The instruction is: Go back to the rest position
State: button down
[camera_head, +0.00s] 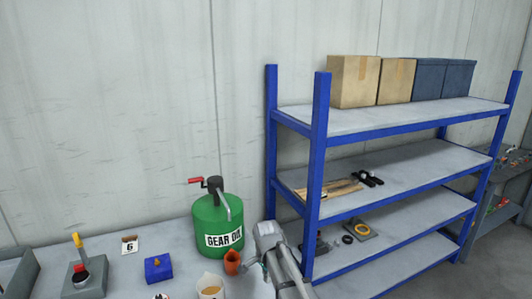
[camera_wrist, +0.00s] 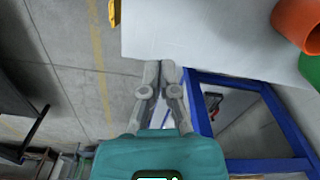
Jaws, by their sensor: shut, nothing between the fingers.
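My gripper (camera_wrist: 162,66) shows in the wrist view with its two grey fingers together and nothing between them. Its tips are near the edge of the light grey table (camera_wrist: 215,35). Bare floor lies to the left below, and the blue shelf frame is to the right below. In the head view my grey arm shows at the bottom middle, between the table and the blue shelf. I cannot make out the fingers there.
The table (camera_head: 120,272) holds a green gear oil drum (camera_head: 215,225), an orange cup (camera_head: 232,262), a white container (camera_head: 209,287), a blue block (camera_head: 158,268) and a number 6 card (camera_head: 130,245). The blue shelf (camera_head: 318,165) stands close on the right, with boxes (camera_head: 353,80) on top.

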jog(key=s+d+n, duration=1)
jog(key=s+d, duration=0.3)
jog(key=d, duration=0.4)
jog(key=shift+a, duration=0.1)
dwell(0.5)
